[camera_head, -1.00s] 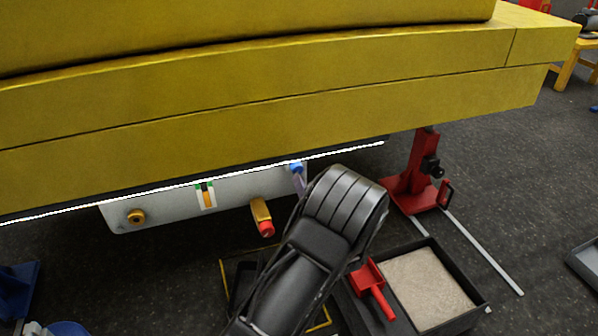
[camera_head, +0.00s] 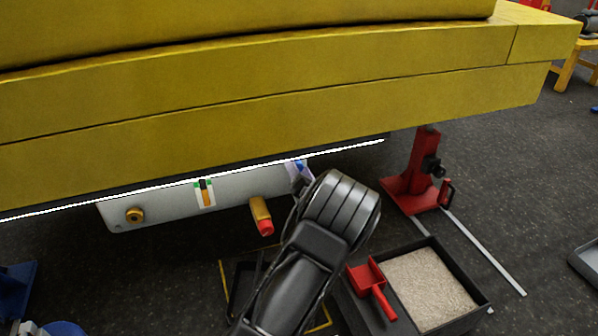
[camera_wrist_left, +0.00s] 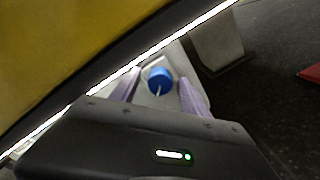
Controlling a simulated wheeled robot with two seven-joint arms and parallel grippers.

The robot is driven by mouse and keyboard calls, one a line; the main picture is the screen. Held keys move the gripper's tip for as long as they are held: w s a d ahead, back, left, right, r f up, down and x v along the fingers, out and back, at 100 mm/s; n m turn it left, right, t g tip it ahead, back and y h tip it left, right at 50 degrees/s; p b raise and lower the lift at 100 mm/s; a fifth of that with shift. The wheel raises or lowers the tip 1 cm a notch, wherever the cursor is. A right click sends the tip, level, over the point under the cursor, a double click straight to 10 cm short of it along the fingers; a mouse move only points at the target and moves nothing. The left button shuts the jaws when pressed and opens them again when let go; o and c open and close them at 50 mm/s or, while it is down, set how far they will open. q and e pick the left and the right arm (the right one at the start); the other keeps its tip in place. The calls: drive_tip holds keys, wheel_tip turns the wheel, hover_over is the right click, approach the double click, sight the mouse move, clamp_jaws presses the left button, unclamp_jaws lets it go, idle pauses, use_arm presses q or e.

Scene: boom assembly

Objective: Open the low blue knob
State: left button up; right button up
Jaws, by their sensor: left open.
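The low blue knob (camera_wrist_left: 160,80) sits on the light grey panel under the yellow boom, in the wrist view between the two pale lilac fingers of my left gripper (camera_wrist_left: 158,92). The fingers are open, one on each side of it; whether they touch it I cannot tell. In the head view only a small bit of blue (camera_head: 301,165) shows near the panel's right end, partly covered by my left gripper (camera_head: 297,174). My left arm hides much of that area. My right gripper is not in view.
The yellow boom (camera_head: 270,110) hangs low above the panel (camera_head: 165,203), with a bright strip along its lower edge. A red-tipped brass fitting (camera_head: 261,215) sticks out left of my gripper. A red stand (camera_head: 415,185) and a sand tray (camera_head: 428,285) with a red scoop are to the right.

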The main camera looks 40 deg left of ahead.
use_arm(q)
drive_tip(key=shift+c, duration=0.4)
clamp_jaws()
